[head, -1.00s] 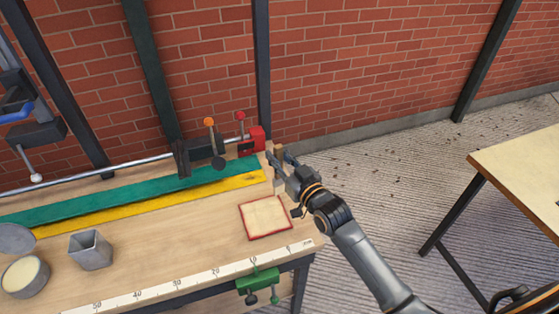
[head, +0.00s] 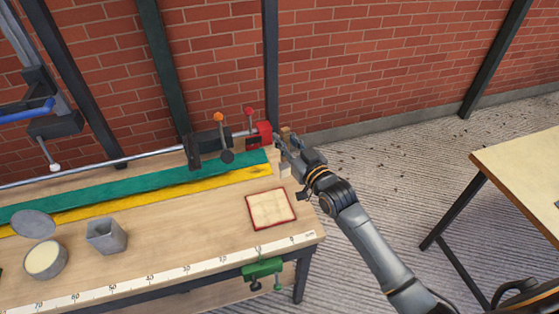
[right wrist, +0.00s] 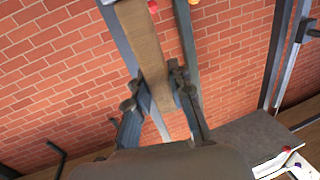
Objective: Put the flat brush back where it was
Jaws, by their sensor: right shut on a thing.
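My right gripper (head: 284,145) is at the right end of the workbench, beside the red end of the metal bar clamp. It is shut on a brown wooden piece (right wrist: 145,50), which I take to be the flat brush. In the right wrist view this piece is long and runs up from between the fingers. In the head view its brown end (head: 286,133) shows just past the fingertips. A pale block (head: 285,170) shows below the gripper; I cannot tell whether it belongs to the brush. No bristles can be made out. My left gripper is not in view.
The workbench (head: 180,225) bears a bar clamp (head: 208,146), green and yellow strips, a red-edged pale square (head: 270,208), a grey square cup (head: 106,236) and a round tin (head: 45,259). A green clamp (head: 262,268) grips the front edge. Another table (head: 525,175) stands right.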

